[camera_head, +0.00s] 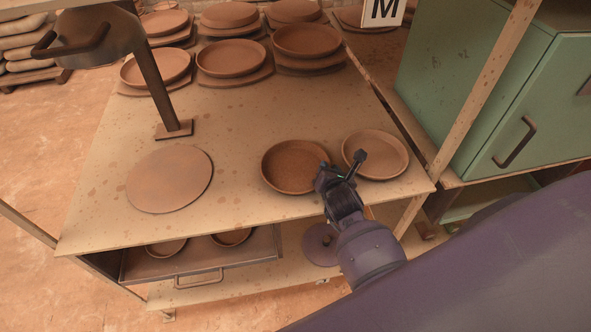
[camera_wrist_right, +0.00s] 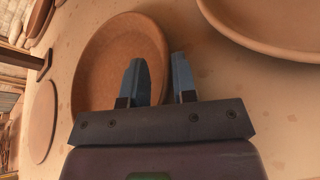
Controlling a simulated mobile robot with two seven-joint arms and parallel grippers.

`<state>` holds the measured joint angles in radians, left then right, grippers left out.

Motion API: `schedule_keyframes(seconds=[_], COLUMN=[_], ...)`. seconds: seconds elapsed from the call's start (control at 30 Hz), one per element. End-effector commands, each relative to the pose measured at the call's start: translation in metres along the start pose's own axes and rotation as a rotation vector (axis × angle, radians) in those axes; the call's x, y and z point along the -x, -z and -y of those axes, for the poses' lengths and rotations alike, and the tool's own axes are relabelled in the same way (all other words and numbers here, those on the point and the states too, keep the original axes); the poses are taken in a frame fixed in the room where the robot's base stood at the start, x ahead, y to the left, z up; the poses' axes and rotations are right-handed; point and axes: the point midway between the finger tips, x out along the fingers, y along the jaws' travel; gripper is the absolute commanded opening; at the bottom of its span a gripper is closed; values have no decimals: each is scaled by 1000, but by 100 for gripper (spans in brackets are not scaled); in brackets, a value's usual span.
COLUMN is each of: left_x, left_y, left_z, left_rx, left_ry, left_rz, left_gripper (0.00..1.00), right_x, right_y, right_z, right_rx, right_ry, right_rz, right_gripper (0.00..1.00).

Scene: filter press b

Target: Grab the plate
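Two round brown plates lie near the front right of the table: a darker plate (camera_head: 288,168) and a lighter plate (camera_head: 384,152) to its right. My right gripper (camera_head: 341,165) is over the gap between them, close to the darker plate's right rim. The lighter plate (camera_wrist_right: 285,22) shows at the upper right there. I cannot tell whether a finger touches the rim. My left gripper is out of view.
A flat round disc (camera_head: 169,180) lies at the table's left, below a press (camera_head: 95,35) on a post (camera_head: 163,90). Stacked plates (camera_head: 232,58) fill the back. A green cabinet (camera_head: 480,90) stands right. A drawer (camera_head: 200,262) with plates is below the tabletop (camera_head: 230,120).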

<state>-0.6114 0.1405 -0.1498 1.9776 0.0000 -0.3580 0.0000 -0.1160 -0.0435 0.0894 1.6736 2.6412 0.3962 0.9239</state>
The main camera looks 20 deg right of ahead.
Motion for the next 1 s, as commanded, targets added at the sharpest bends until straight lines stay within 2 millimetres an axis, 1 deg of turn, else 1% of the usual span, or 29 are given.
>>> schedule_keyframes(seconds=[0.07,0.1,0.27,0.6,0.73,0.87,1.0], left_x=[0,0,0,-1,0,1,3], left_y=[0,0,-2,-4,-3,-2,-1], left_z=[0,0,0,0,0,0,1], left_rx=[-1,-1,-1,-1,-1,-1,-1], left_ry=[0,0,0,0,0,0,0], left_rz=[0,1,5,10,10,12,15], left_gripper=[40,40,40,40,40,40,40], right_x=[0,0,0,1,2,8,19], right_y=[0,0,0,0,-6,-21,-47], right_z=[0,0,0,0,-2,-9,-21], right_rx=[0,0,0,1,2,2,1], right_ry=[0,0,0,0,-1,-2,-4], right_rz=[0,0,0,0,2,3,5], right_gripper=[26,24,0,0,0,0,0])
